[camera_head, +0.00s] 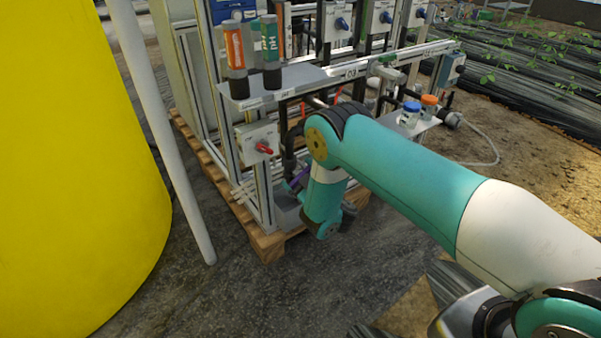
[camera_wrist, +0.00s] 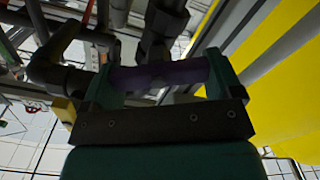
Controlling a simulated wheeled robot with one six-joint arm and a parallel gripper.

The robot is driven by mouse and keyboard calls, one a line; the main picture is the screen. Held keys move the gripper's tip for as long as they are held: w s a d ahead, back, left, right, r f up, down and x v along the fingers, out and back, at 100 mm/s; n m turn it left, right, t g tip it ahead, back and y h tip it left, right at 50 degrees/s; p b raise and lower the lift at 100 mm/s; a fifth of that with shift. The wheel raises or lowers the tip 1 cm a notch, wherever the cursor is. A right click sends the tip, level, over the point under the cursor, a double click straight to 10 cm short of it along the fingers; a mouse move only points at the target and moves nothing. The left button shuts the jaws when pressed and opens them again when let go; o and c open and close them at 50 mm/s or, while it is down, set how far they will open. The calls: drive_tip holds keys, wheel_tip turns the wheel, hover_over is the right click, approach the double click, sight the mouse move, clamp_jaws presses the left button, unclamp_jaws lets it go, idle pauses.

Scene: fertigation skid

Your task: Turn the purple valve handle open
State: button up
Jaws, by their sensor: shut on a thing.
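The purple valve handle (camera_wrist: 165,74) lies crosswise between the two fingers of my gripper (camera_wrist: 162,78) in the wrist view. My gripper is shut on it. A dark grey pipe fitting stands directly behind the handle. In the head view only a small purple part of the handle (camera_head: 299,180) shows, low at the front of the skid. My own arm hides the rest of it and my fingertips there. How far the handle is turned cannot be told.
A grey box with a red switch (camera_head: 262,148) is above left of the handle. A shelf (camera_head: 290,84) with an orange and a green bottle is higher up. A white pole (camera_head: 165,125) and a large yellow tank (camera_head: 75,170) stand left. The skid rests on a wooden pallet (camera_head: 266,246).

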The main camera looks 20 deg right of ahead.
drive_tip(key=n, duration=0.2)
drive_tip(key=n+p, duration=0.1)
drive_tip(key=n, duration=0.3)
drive_tip(key=shift+s+a+f+n+p, duration=0.1)
drive_tip(key=shift+s+f+n+p, duration=0.05)
drive_tip(key=shift+f+n+p, duration=0.15)
drive_tip(key=n+p, duration=0.1)
drive_tip(key=n, duration=0.4)
drive_tip(key=shift+f, duration=0.2)
drive_tip(key=shift+n, duration=0.4)
drive_tip(key=o, duration=0.7)
drive_tip(key=shift+o, duration=0.2)
drive_tip(key=shift+r+p, duration=0.2)
drive_tip(key=shift+p, duration=0.2)
drive_tip(key=p, duration=0.2)
drive_tip(key=shift+s+r+p, duration=0.2)
drive_tip(key=shift+s+p, duration=0.05)
drive_tip(key=shift+p, duration=0.05)
drive_tip(key=p+v, duration=1.7)
drive_tip(key=shift+f, duration=0.3)
